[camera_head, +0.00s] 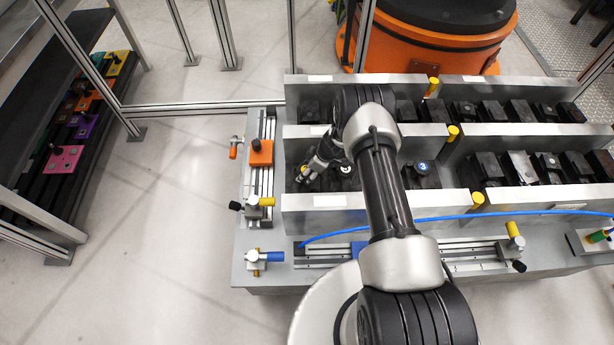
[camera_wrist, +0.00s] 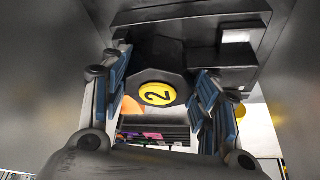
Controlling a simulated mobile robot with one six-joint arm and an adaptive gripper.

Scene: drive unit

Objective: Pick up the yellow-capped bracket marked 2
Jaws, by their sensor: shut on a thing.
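The yellow-capped bracket marked 2 (camera_wrist: 158,94) shows in the wrist view as a dark block with a round yellow cap. My gripper (camera_wrist: 160,88) has one blue-padded finger on each side of it and is shut on it. In the head view my gripper (camera_head: 312,170) is at the left end of the middle row of the metal rack, with a small yellow spot at its fingers. My fingers and arm hide most of the bracket there, and I cannot tell whether it is clear of the rack.
A blue-capped bracket (camera_head: 421,168) stands to the right in the same row. Grey rack walls (camera_head: 325,202) run in front of and behind the row. Several dark brackets (camera_head: 522,166) stand further right. A blue cable (camera_head: 500,213) crosses the front.

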